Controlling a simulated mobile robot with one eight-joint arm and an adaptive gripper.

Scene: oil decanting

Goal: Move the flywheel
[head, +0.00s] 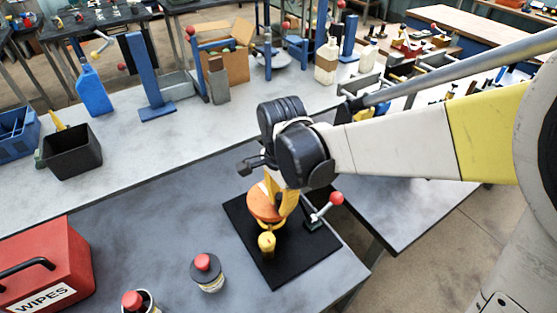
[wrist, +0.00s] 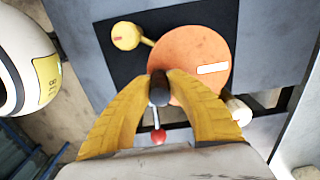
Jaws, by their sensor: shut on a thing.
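The flywheel appears to be the orange disc (head: 265,205) on a black square base (head: 285,265). In the wrist view the orange disc (wrist: 190,62) has a white mark near its right edge. My yellow-fingered gripper (wrist: 160,82) is over the disc's near left edge, its fingertips closed around a dark round knob (wrist: 158,96). I cannot see how the knob joins the disc. In the head view my gripper (head: 284,208) comes down from above and partly hides the disc. A yellow knob (head: 267,242) on an arm stands beside the disc; it also shows in the wrist view (wrist: 126,36).
A red-balled lever (head: 336,198) stands right of the disc, close to my gripper. A red-topped can (head: 208,272) and a red WIPES box (head: 45,262) are to the left on the grey table.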

